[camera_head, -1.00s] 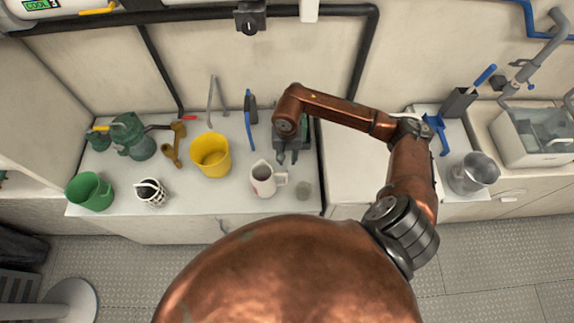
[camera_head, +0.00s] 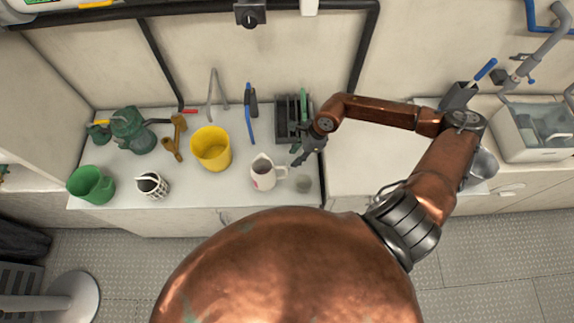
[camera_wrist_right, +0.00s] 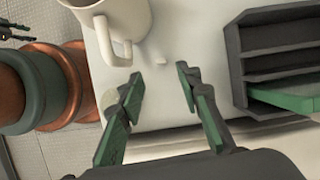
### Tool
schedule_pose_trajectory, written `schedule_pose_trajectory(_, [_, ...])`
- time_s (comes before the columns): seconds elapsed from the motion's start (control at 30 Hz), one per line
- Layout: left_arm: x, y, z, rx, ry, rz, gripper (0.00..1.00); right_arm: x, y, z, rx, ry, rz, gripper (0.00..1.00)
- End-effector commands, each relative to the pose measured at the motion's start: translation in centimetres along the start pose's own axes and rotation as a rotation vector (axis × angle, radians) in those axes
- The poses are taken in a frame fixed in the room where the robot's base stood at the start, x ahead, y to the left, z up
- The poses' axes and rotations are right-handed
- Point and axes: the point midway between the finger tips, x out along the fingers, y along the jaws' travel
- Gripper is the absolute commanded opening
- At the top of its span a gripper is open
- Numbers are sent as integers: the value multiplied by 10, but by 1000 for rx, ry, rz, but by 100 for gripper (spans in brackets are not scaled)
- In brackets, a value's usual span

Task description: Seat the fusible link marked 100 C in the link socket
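My right gripper (camera_head: 305,157) is over the counter, between the white jug and the dark slotted rack. In the right wrist view its two green-padded fingers (camera_wrist_right: 160,95) are apart with nothing between them. A small pale piece (camera_wrist_right: 176,62) lies on the counter beyond the fingertips; it is too small to show any marking, so I cannot tell if it is the 100 C link. The dark rack (camera_head: 281,122) has a green piece in it; the rack also shows in the wrist view (camera_wrist_right: 238,55). I cannot identify the link socket. My left gripper is not identifiable.
A white jug (camera_head: 263,176) and a small greyish round item (camera_head: 303,184) stand near the gripper. The white top to the right (camera_head: 370,160) looks clear.

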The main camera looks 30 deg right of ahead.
Motion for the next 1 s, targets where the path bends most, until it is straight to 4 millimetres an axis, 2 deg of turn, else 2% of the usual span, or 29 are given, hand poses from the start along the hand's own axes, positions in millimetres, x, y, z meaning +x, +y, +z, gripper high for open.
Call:
schedule_pose_trajectory(0.13, [0, 0, 0, 0, 0, 0, 40, 5, -1, -3, 75, -16, -8, 32])
schedule_pose_trajectory(0.37, [1, 0, 0, 0, 0, 0, 40, 28, -2, -1, 77, -18, -8, 32])
schedule_pose_trajectory(0.7, [2, 0, 0, 0, 0, 0, 40, 73, -3, 3, 75, -16, -7, 32])
schedule_pose_trajectory(1.0, [2, 0, 0, 0, 0, 0, 40, 79, -3, 2, 73, -14, -9, 32])
